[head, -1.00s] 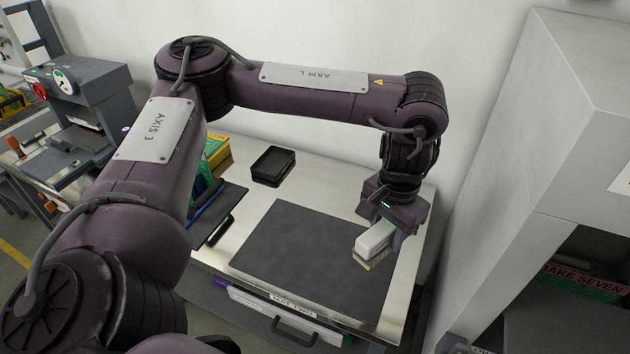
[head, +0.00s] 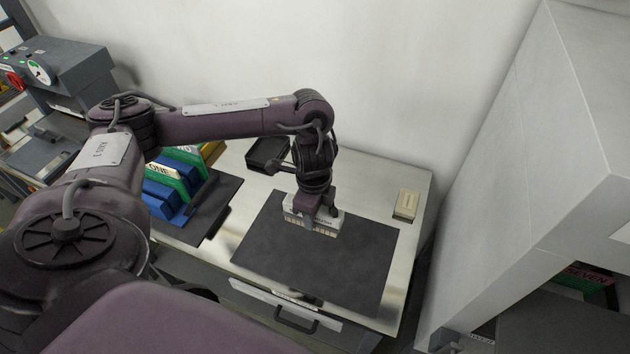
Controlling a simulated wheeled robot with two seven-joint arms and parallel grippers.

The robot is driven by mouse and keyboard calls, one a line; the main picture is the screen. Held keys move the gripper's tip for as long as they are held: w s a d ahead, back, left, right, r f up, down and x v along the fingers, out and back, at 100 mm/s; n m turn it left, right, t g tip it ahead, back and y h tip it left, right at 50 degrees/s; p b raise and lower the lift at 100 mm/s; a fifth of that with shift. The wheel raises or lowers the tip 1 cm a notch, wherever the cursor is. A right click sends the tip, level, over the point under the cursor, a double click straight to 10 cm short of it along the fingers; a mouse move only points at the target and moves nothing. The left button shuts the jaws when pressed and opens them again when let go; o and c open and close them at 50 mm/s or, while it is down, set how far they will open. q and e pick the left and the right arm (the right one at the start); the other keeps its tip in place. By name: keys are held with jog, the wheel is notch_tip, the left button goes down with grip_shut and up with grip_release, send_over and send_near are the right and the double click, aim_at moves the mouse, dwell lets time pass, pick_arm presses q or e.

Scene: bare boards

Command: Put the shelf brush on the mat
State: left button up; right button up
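The shelf brush (head: 326,222) has a pale body with light bristles pointing down. It is over the far part of the dark grey mat (head: 330,268), its bristles close to the surface; I cannot tell whether they touch it. My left gripper (head: 316,212) reaches down from above and is shut on the brush, covering part of its middle. The mat lies flat on the light worktop and is otherwise bare. My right gripper is not in view.
A small beige block (head: 406,205) lies on the worktop right of the mat. A black tray (head: 268,153) stands behind it. Blue and green binders (head: 165,190) stand to the left. A tall grey cabinet (head: 530,170) rises at the right.

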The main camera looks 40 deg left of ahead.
pick_arm(q)
notch_tip(320, 180, down, 12)
jog(key=b, duration=0.3)
jog(key=shift+d+r, duration=0.15)
notch_tip(320, 180, down, 3)
jog(key=shift+s+f, duration=0.1)
jog(key=shift+f, duration=0.55)
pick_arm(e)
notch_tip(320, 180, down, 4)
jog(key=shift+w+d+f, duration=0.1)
pick_arm(q)
jog(key=o, duration=0.9)
jog(key=shift+f, duration=0.15)
jog(key=shift+o, duration=0.2)
